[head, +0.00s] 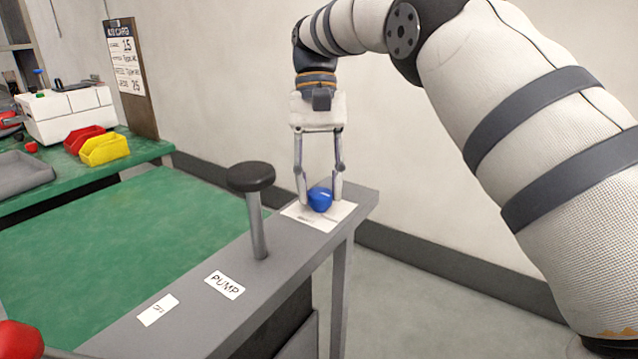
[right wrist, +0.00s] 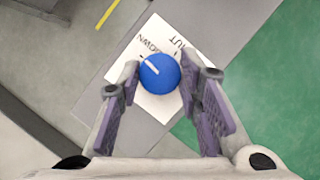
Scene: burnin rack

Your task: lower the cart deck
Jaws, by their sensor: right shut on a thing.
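The cart has a green deck (head: 110,250) and a grey side rail (head: 200,290). A blue knob (head: 319,200) sits on a white label plate (head: 331,217) at the rail's far end. My right gripper (head: 320,192) points down with its fingers on either side of the knob, shut on it. In the right wrist view the knob (right wrist: 160,74) has a white pointer line angled up-left, toward the tick by the word DOWN. Another word, partly hidden, ends in UT. A black-capped pump post (head: 251,176) stands on the rail near the PUMP label (head: 225,285). My left gripper is out of view.
A green workbench (head: 150,150) at the left holds red and yellow bins (head: 104,149), a white box (head: 68,113) and a grey tray (head: 22,176). A red rounded object (head: 18,339) shows at the lower left. The deck's visible surface is bare.

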